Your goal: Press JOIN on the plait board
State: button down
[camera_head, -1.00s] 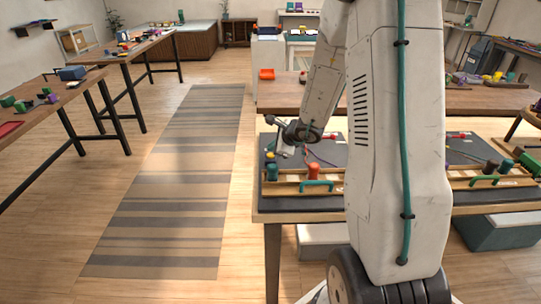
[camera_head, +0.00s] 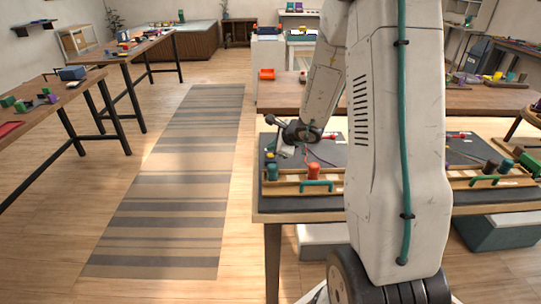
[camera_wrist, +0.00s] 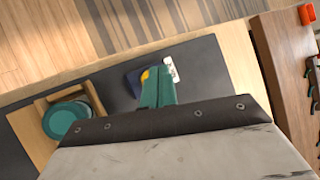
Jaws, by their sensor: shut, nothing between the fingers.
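The plait board (camera_head: 325,153) is a dark panel with a wooden rail (camera_head: 325,187) along its front, on the table left of my arm. My gripper (camera_wrist: 157,78) has teal fingers, shut and empty, over the board's left part. In the wrist view, a dark blue block (camera_wrist: 133,80), a yellow piece (camera_wrist: 145,76) and a small white label (camera_wrist: 171,70) show right at the fingertips. The label's writing is too small to read, and the fingers partly hide the block. I cannot tell whether the fingertips touch it. In the head view my fingertips are too small to make out.
Coloured cords cross the board. A second board lies right of my arm. The striped rug floor at left is clear.

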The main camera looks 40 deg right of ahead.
aim_at(273, 156)
jog(key=shift+f, duration=0.15)
dwell(0.5)
jog(key=shift+f, duration=0.3)
jog(key=shift+f, duration=0.55)
dwell(0.7)
jog(key=shift+r, duration=1)
jog(key=shift+r, duration=2.5)
